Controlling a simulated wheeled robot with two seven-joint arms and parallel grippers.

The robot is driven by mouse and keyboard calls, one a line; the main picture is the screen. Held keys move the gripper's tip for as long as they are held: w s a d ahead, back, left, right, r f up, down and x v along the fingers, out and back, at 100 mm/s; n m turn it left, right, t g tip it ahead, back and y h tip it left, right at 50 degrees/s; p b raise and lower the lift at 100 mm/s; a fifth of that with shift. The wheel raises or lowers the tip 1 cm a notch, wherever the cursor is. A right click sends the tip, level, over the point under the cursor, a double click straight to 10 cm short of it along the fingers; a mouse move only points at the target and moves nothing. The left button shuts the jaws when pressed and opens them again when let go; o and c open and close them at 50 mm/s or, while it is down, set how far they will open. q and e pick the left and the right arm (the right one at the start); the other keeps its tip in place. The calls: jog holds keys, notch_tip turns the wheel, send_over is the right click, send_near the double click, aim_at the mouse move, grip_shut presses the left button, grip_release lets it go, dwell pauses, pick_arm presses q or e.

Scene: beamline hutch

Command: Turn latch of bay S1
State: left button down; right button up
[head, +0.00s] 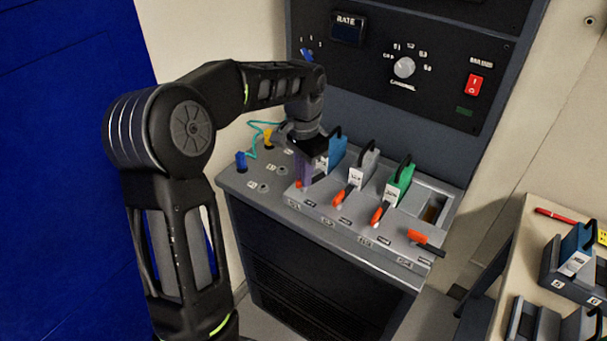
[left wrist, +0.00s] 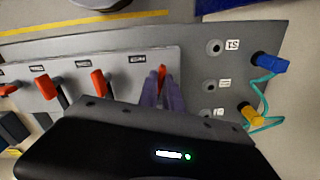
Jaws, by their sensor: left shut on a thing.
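The latch of bay S1 is the leftmost orange-tipped lever (head: 298,184) on the sloped grey panel. In the left wrist view its orange tip (left wrist: 162,73) shows between my purple fingers. My left gripper (head: 305,178) points down at that bay and is shut on the latch; it also shows in the left wrist view (left wrist: 162,92). The gripper hides most of the lever and part of the blue module (head: 337,150) behind it. My right gripper is in neither view.
Orange latches (head: 340,198), (head: 377,214) and (head: 418,237) line the panel to the right. Grey (head: 363,168) and green (head: 399,183) modules stand behind; the rightmost bay (head: 432,211) is empty. A teal cable (head: 253,140) joins blue and yellow plugs at left.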

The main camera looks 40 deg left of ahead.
pick_arm(q)
jog(key=shift+n, duration=1.6)
jog(key=c, duration=1.5)
grip_release()
notch_tip(320, 180, up, 8)
jog(key=shift+f+b, duration=0.1)
jog(key=shift+b, duration=0.25)
